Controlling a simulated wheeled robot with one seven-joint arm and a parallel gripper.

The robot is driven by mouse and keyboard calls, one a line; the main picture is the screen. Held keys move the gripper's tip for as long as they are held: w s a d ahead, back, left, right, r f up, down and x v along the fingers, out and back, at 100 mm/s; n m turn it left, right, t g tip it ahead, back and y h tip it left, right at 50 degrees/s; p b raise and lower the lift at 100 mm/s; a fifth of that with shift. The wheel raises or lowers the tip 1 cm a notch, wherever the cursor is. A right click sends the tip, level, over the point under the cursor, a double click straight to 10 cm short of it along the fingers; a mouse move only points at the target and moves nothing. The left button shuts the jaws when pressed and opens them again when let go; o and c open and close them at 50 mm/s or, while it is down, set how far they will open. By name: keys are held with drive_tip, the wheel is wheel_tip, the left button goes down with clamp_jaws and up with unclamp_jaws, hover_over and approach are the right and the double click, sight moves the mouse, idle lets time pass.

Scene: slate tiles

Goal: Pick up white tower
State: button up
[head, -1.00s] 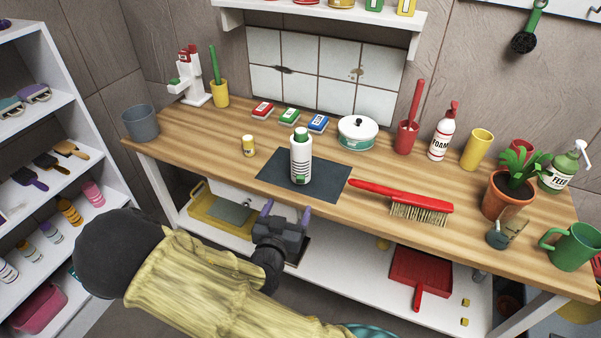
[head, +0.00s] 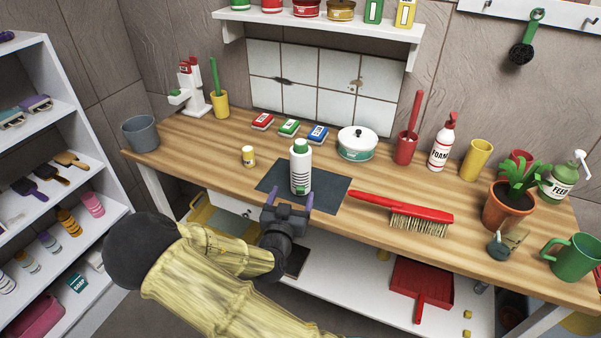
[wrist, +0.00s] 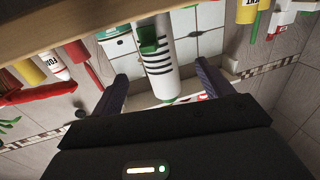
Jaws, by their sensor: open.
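A white bottle (head: 301,172) with a green cap and dark stripes stands upright on the dark mat (head: 334,190); it is the white, tower-like thing nearest my gripper. My gripper (head: 290,198) is open at the table's front edge, just in front of the bottle. In the wrist view the bottle (wrist: 158,62) appears upside down between the two spread purple fingers, with nothing gripped. Whether either finger touches it I cannot tell. Another white upright thing (head: 193,92) with red and green parts stands at the back left of the table.
A red brush (head: 400,212) lies right of the mat. A small yellow jar (head: 248,157) stands to its left. The wooden table (head: 215,160) has bare room at left.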

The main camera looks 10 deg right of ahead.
sight(298, 180)
drive_tip(key=x, duration=0.4)
drive_tip(key=shift+w, duration=0.1)
drive_tip(key=shift+w+d, duration=0.1)
drive_tip(key=shift+d, duration=0.05)
drive_tip(key=x, duration=0.5)
drive_tip(key=shift+p, duration=0.35)
drive_tip(key=c, duration=1.1)
drive_tip(key=shift+r, duration=0.1)
